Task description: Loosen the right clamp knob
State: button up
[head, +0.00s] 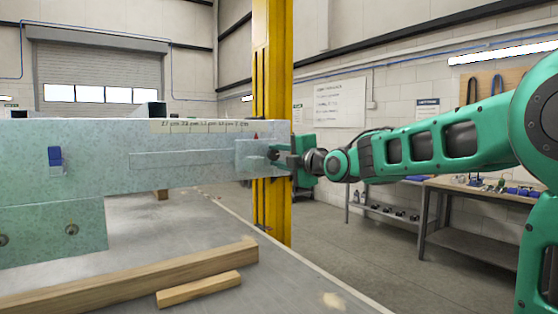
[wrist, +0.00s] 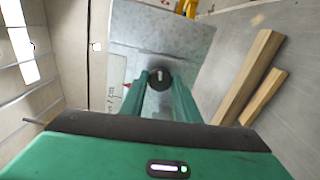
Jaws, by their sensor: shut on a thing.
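The right clamp knob (wrist: 159,77) is a dark round knob with a pale mark across its face, on the end plate of the grey galvanised frame (wrist: 190,45). In the head view the knob (head: 273,155) shows partly, at the right end of the long frame beam (head: 190,145). My green gripper (head: 288,158) reaches in from the right. In the wrist view the two fingers of my gripper (wrist: 159,84) stand on either side of the knob, shut on it. The finger contact is small in the picture, and I cannot tell how far the knob is turned.
A yellow post (head: 272,60) stands right behind the beam end. Two wooden pieces (head: 130,282) (head: 198,289) lie on the grey table (head: 200,222) below the beam. A blue part (head: 55,156) sits on the beam's left. A workbench (head: 480,192) stands at the back right.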

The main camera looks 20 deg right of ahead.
jog(key=shift+f+n, duration=0.3)
jog(key=shift+n, duration=1.1)
jog(key=o, duration=1)
jog(key=shift+o, duration=0.2)
jog(key=shift+r, duration=0.1)
jog(key=shift+s+d+r, duration=0.1)
jog(key=shift+s+d, duration=0.1)
jog(key=shift+s, duration=0.3)
jog(key=v, duration=0.9)
jog(key=shift+s, duration=0.3)
jog(key=shift+d, duration=0.1)
